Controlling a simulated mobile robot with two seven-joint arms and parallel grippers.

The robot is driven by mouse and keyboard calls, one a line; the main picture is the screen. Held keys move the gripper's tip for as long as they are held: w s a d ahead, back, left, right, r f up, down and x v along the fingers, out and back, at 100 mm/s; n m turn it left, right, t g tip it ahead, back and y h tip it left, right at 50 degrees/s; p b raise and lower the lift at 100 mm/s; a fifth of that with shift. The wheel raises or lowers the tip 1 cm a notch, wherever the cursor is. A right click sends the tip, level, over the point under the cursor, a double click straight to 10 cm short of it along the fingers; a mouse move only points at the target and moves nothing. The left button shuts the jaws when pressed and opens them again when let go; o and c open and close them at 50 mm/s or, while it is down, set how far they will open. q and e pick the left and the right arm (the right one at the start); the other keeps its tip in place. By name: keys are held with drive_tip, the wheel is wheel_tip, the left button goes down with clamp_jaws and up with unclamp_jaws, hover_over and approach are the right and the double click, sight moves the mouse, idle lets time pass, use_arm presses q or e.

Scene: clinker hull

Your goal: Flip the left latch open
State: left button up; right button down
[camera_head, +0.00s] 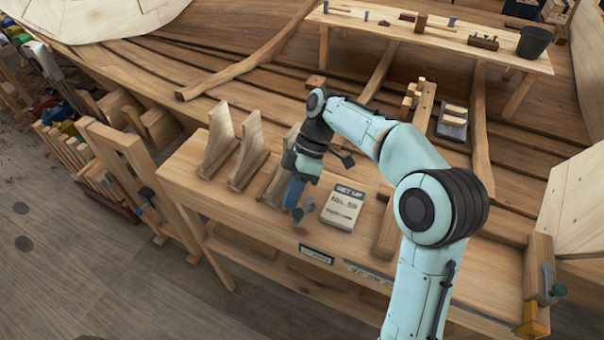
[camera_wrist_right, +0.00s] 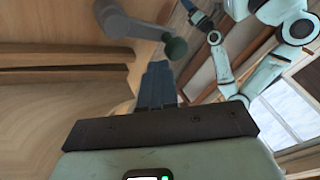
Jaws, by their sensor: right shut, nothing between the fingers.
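My right gripper (camera_head: 291,203) points down at the front edge of the workbench, its blue fingers closed and empty. A grey lever with a green knob (camera_head: 308,204) is right beside its fingertips. In the right wrist view, the lever (camera_wrist_right: 135,27) ends in a green knob (camera_wrist_right: 175,48) just past the shut fingers (camera_wrist_right: 157,68); I cannot tell whether they touch. A similar green-knobbed lever (camera_head: 147,193) is on the wooden post farther left, and another (camera_head: 556,290) is at the far right. My left gripper (camera_wrist_right: 192,8) seems partly visible at the wrist view's top; its jaws are unclear.
Several upright wooden brackets (camera_head: 248,150) stand on the workbench (camera_head: 200,187) left of my right gripper. A printed card or block (camera_head: 342,208) lies to its right. Behind, a plank table (camera_head: 380,32) carries small tools and a dark bucket (camera_head: 534,42). Open floor is at lower left.

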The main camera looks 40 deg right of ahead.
idle(0.6)
use_arm(q)
drive_tip(key=w+r+p, duration=0.3)
drive_tip(key=w+r, duration=0.1)
drive_tip(key=r, duration=0.1)
drive_tip(key=shift+w+t+p, duration=0.3)
drive_tip(key=shift+w+p, duration=0.1)
use_arm(e)
drive_tip(key=v, duration=1.3)
use_arm(q)
drive_tip(key=shift+s, duration=0.1)
use_arm(e)
drive_tip(key=shift+d+r, duration=0.1)
drive_tip(key=shift+r, duration=0.05)
